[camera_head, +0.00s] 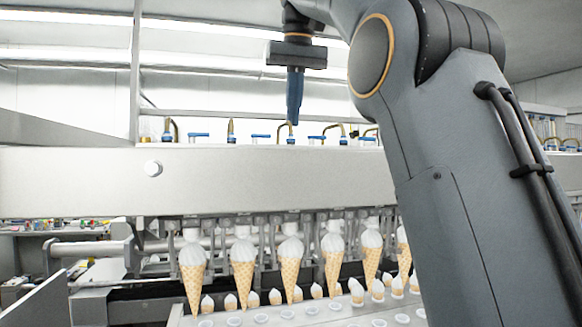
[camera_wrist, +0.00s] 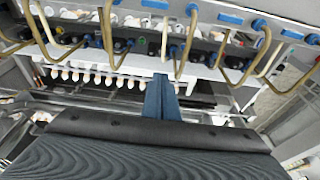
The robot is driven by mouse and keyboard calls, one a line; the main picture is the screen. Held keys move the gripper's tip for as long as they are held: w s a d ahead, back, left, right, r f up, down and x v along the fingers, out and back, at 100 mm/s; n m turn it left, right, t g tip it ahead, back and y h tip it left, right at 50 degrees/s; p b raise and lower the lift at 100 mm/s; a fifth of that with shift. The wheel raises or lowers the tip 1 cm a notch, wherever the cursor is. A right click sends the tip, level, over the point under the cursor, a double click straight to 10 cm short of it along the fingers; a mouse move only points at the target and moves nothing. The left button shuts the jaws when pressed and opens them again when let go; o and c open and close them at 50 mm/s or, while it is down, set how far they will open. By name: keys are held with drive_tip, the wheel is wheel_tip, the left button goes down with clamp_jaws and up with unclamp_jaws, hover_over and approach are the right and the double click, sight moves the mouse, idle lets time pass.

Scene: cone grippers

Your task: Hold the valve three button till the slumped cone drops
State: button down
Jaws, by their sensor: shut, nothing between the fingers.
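My gripper (camera_head: 294,120) is shut and empty, pointing down at the top of the steel beam. In the head view its tip is just above a small blue valve button (camera_head: 291,141); I cannot tell whether they touch. In the wrist view my blue fingers (camera_wrist: 161,82) are together, below a row of blue-capped valves with bent brass tubes (camera_wrist: 181,50). Several waffle cones with white cream hang under the beam, among them a left one (camera_head: 192,278), a middle one (camera_head: 290,270) and another (camera_head: 333,262). I cannot tell which is slumped. No valve numbers are readable.
Below the cones is a tray (camera_head: 250,317) with round holes and small cones. A slanted steel rail lies at lower left.

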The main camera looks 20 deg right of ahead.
drive_tip(key=x, duration=0.4)
drive_tip(key=p+x, duration=0.1)
drive_tip(key=x, duration=0.3)
drive_tip(key=s+x, duration=0.1)
drive_tip(key=x, duration=0.3)
drive_tip(key=shift+s+f, duration=0.1)
drive_tip(key=shift+s, duration=0.05)
drive_tip(key=shift+s+d, duration=0.1)
